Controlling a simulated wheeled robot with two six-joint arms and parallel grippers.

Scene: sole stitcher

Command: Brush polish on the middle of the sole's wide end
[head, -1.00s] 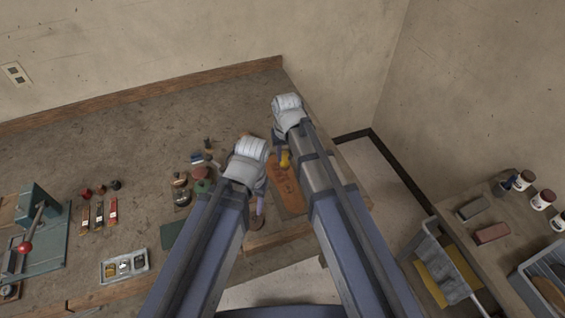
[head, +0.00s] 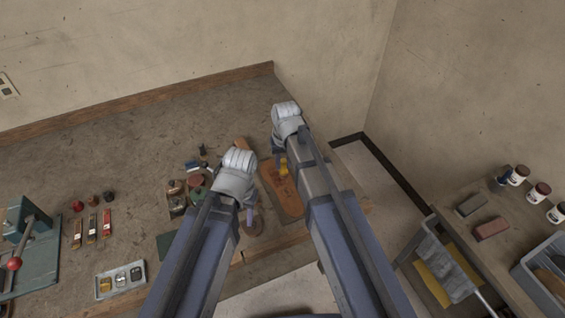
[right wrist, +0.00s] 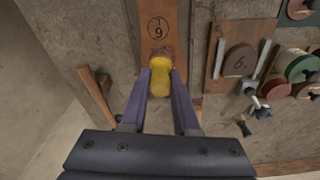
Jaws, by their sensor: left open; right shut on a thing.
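The sole (head: 281,197) is an orange-brown piece with dark markings, lying on the bench between my two arms; my right arm covers part of its right side. My right gripper (head: 281,158) is shut on a yellow-headed brush (head: 284,168) at the sole's far end. In the right wrist view the yellow brush (right wrist: 159,76) sits between the purple fingers, over a brown strip with a printed 9 (right wrist: 157,28). Whether the brush touches the surface I cannot tell. My left gripper (head: 250,214) is open, left of the sole, above a round brown thing (head: 253,227).
Small jars and discs (head: 190,190) stand left of my left gripper. A metal tray (head: 119,280) and a green press (head: 30,245) are further left. A side table (head: 480,215) with jars and blocks stands at right. The bench's back middle is clear.

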